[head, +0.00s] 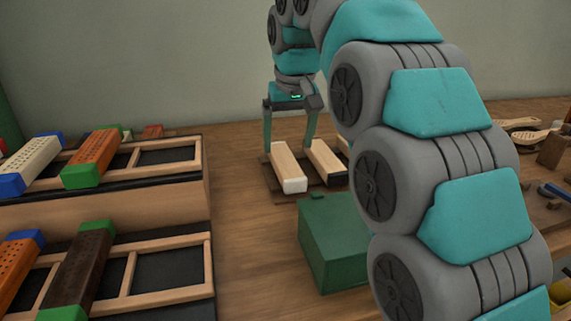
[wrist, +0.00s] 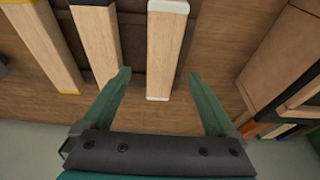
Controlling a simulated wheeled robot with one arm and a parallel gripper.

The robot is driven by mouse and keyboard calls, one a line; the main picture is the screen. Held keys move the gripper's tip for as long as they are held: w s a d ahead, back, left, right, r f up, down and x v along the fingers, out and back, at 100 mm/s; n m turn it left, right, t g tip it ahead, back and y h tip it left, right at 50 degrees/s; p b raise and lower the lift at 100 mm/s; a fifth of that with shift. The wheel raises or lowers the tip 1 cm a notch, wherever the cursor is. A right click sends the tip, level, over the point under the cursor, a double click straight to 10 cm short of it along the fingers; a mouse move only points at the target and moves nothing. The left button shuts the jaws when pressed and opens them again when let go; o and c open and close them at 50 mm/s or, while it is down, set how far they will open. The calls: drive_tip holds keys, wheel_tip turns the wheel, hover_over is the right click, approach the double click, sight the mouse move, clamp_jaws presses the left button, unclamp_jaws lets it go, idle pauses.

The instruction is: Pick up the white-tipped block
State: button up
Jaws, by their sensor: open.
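The white-tipped block (head: 288,163) is a pale wooden bar with white ends, lying on a dark base on the bench. In the wrist view the white-tipped block (wrist: 166,50) is the rightmost of three bars. My gripper (head: 288,148) is open and empty, pointing down at the block's far part in the head view. In the wrist view my gripper (wrist: 158,77) has one finger on each side of the white-tipped block, apart from it. The left finger is close to the black-tipped block's end. How high the fingertips are above the base is hard to tell.
Beside it lie a black-tipped block (wrist: 96,40) and a yellow-tipped block (wrist: 45,45). A green box (head: 335,240) stands in front. Racks with coloured-end blocks (head: 92,155) are at the left. Brushes (head: 520,125) lie at the far right. Bench between rack and base is clear.

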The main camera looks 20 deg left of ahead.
sight(285, 159)
drive_tip(key=shift+p+x, duration=0.35)
drive_tip(key=shift+x, duration=2.2)
drive_tip(key=shift+a, duration=0.15)
clamp_jaws()
